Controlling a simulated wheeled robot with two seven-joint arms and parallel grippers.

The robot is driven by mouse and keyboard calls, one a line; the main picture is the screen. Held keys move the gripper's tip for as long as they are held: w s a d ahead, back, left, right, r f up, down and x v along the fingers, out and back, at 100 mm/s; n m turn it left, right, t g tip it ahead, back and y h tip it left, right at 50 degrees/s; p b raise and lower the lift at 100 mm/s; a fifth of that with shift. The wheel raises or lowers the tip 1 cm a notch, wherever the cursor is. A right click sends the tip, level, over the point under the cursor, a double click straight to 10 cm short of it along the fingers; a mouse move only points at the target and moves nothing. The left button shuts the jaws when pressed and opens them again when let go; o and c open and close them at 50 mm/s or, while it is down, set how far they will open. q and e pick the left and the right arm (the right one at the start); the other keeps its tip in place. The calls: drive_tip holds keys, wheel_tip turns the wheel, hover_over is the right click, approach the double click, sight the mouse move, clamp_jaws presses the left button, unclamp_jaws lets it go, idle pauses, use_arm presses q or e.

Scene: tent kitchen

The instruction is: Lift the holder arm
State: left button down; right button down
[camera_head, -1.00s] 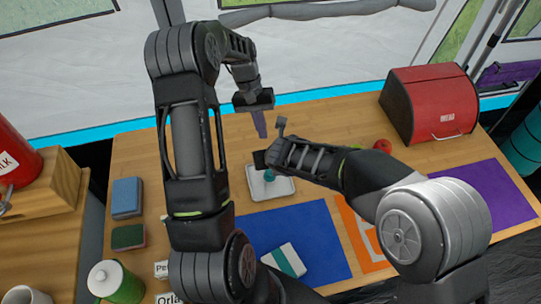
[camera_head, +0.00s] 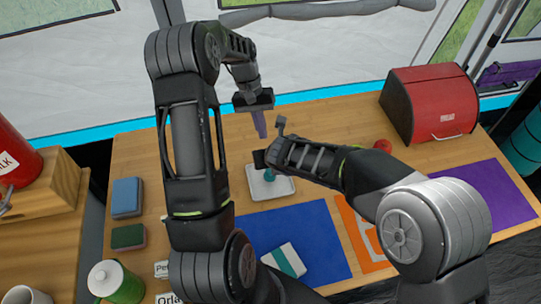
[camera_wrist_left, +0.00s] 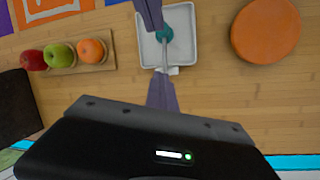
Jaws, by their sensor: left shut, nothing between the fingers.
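A pale square tray (camera_head: 284,187) lies on the wooden table, with a small teal piece (camera_head: 269,173) on it. In the left wrist view the tray (camera_wrist_left: 187,58) holds the teal piece (camera_wrist_left: 164,34) and a thin grey rod, likely the holder arm (camera_wrist_left: 164,57). My left gripper (camera_head: 261,135) is shut and empty, its purple fingers pointing down just beyond the tray. In the left wrist view its fingers (camera_wrist_left: 163,90) stop short of the rod. My right gripper (camera_head: 263,158) is over the tray near the teal piece; its finger opening is hidden.
A red box (camera_head: 430,103) stands at the back right. Fruit sits on a wooden board (camera_wrist_left: 85,65), and an orange disc (camera_wrist_left: 266,30) lies beside the tray. Blue (camera_head: 303,231) and purple (camera_head: 480,195) mats lie nearer me. Sponges (camera_head: 127,197) lie at the left.

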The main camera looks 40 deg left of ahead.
idle(0.5)
use_arm(q)
drive_tip(key=c, duration=1.2)
unclamp_jaws()
drive_tip(key=v, duration=0.7)
drive_tip(key=shift+a+r, duration=0.1)
drive_tip(key=shift+r, duration=0.1)
use_arm(e)
drive_tip(key=shift+s+d+r, duration=0.15)
drive_tip(key=shift+d+r, duration=0.1)
drive_tip(key=shift+r, duration=0.25)
use_arm(q)
drive_tip(key=shift+f+b, duration=0.55)
use_arm(e)
drive_tip(key=v, duration=0.6)
drive_tip(key=shift+d+r, duration=0.2)
drive_tip(key=shift+d, duration=0.05)
